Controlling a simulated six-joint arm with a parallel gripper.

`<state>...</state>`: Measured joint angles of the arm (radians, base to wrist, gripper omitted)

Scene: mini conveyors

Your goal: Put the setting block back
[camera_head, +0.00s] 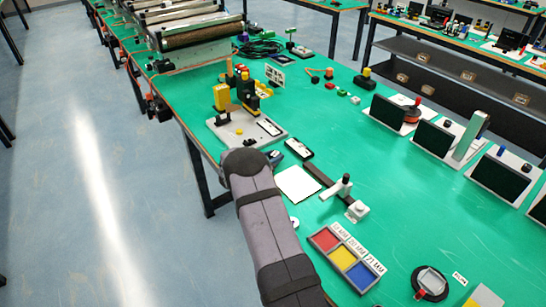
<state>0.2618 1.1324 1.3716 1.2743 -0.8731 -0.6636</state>
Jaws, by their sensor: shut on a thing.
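My arm reaches up from the bottom of the head view, and its rounded end covers the left edge of the green table. My gripper and anything in its jaws are hidden behind this arm. A grey tray (312,240) lies to the right of the arm, with red (325,239), yellow (342,257) and blue (361,276) squares in its compartments. I cannot tell whether these are blocks or coloured pocket floors. White millimetre labels (357,249) run along the tray's right side. I cannot make out a separate setting block.
A fixture with yellow and black parts (222,97) stands on a grey plate beyond the arm. A white sheet (297,184) and a dark bar with a grey post (343,187) lie nearer. Dark screens (433,138) line the right. A roller conveyor (200,35) stands behind.

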